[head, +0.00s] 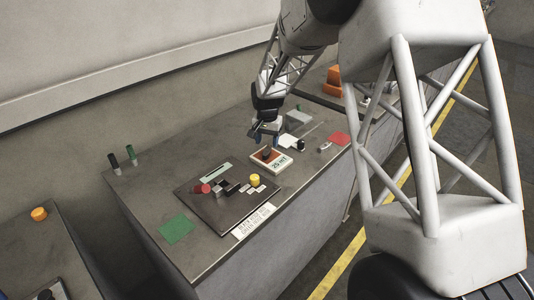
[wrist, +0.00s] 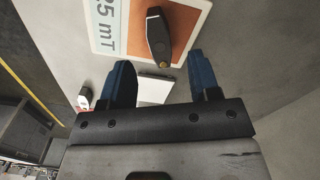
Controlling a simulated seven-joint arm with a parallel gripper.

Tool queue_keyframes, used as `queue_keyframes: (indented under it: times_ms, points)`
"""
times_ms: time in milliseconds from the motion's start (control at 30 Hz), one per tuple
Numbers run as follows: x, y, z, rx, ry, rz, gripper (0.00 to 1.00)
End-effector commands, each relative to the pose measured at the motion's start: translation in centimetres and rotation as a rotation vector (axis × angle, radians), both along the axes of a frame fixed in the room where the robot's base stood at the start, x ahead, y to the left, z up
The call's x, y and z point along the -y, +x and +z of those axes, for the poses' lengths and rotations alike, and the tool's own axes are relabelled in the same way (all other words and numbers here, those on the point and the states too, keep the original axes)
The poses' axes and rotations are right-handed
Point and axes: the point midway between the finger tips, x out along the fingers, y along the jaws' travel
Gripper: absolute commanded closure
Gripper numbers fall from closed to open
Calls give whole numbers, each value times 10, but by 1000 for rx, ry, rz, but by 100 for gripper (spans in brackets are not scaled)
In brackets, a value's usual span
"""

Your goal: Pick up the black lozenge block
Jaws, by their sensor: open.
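The black lozenge block (head: 267,153) sits on the brown-orange pad of a white-bordered plate (head: 277,166) marked "25 mT". In the wrist view, the black lozenge block (wrist: 157,36) is long and pointed, with a small brass-coloured spot at its near end. My gripper (head: 264,136) is above the plate, with its fingers pointing down. In the wrist view, my gripper (wrist: 160,66) is open and empty, its two blue fingers apart. The block lies just beyond the fingertips, roughly centred across the gap, and is not held.
A thin white piece (wrist: 155,89) shows between the fingers. A dark board (head: 222,212) with a red knob (head: 202,188) and a yellow cylinder (head: 255,180) lies left of the plate. A green square (head: 175,229) and a red square (head: 340,138) lie flat. Two posts (head: 131,152) stand at the back left.

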Motion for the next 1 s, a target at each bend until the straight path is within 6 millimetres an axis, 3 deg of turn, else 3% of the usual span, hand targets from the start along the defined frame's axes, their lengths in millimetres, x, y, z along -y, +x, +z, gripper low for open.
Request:
queue_keyframes:
  times_ms: [400, 1000]
  points:
    - [0, -2, -42, -1, -1, 0, 44]
    - [0, -2, -45, 0, 0, 0, 44]
